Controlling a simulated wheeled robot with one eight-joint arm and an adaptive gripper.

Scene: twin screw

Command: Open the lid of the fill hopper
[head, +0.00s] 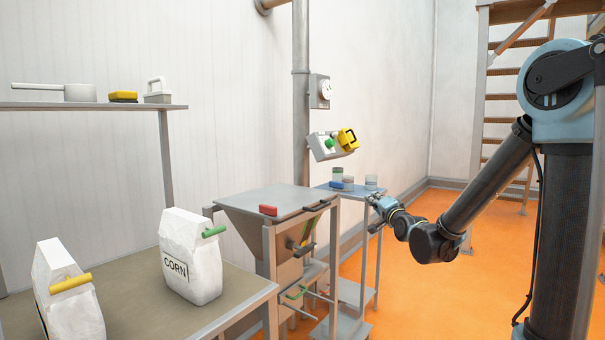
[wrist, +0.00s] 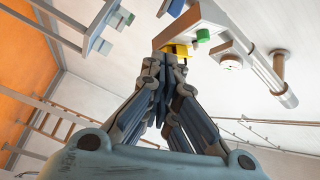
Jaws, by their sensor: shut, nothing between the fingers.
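The fill hopper (head: 245,228) is a grey metal bin on a frame in the middle of the head view. Its flat grey lid (head: 272,196) lies level over the top, shut. A red block (head: 268,210) sits at the lid's front edge, and a dark bar handle (head: 317,205) is at its right corner. My gripper (head: 376,204) is to the right of the hopper, apart from the lid, at about lid height. In the wrist view my gripper (wrist: 176,62) has its fingers together with nothing seen between them. The hopper cannot be made out in the wrist view.
A small blue-grey table (head: 350,190) with several jars stands behind my gripper. A control box (head: 324,146) with a green button and yellow part is above the hopper. A bench (head: 235,290) with two white bags (head: 190,275) is at left. Orange floor (head: 405,300) is clear at right.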

